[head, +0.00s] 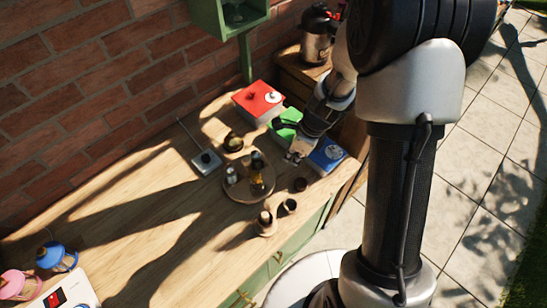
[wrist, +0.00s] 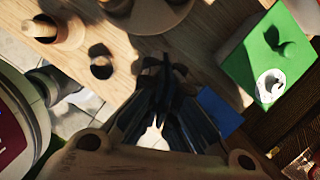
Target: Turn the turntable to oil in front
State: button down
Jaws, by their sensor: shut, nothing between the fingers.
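The round wooden turntable (head: 249,197) stands on the table in the head view. A dark bottle with amber liquid, seemingly the oil (head: 257,180), stands right of the turntable's middle. A small pale-topped shaker (head: 231,175) stands at its left side. My gripper (head: 293,157) is shut and empty, just right of the turntable and close to its far right rim; whether it touches is unclear. In the wrist view my gripper (wrist: 162,66) has its fingers together, with part of the turntable (wrist: 145,18) beyond them at the top edge.
Red (head: 259,100), green (head: 284,124) and blue (head: 327,155) boxes line the table's right end. Small cups (head: 289,206) and a wooden holder (head: 266,224) stand in front of the turntable. The table's left middle is clear.

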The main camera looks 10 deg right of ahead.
aim_at(272, 172)
jog(key=shift+m, duration=0.6)
jog(key=b+x, duration=0.2)
jog(key=x, duration=0.1)
jog(key=b+x, duration=0.1)
jog(key=x, duration=0.3)
jog(key=s+b+x, duration=0.1)
jog(key=b+x, duration=0.1)
jog(key=x, duration=0.1)
jog(key=shift+w+d+f+b, duration=0.1)
jog(key=shift+d+f+b, duration=0.1)
jog(key=shift+f+b, duration=0.15)
jog(key=shift+w+a+r+p, duration=0.15)
jog(key=shift+w+a+p, duration=0.1)
jog(key=shift+w+a, duration=0.2)
jog(key=shift+w+a+r+p, duration=0.2)
jog(key=shift+w+a, duration=0.15)
jog(key=shift+a, duration=0.25)
jog(key=shift+w+a, duration=0.4)
jog(key=shift+a, duration=0.15)
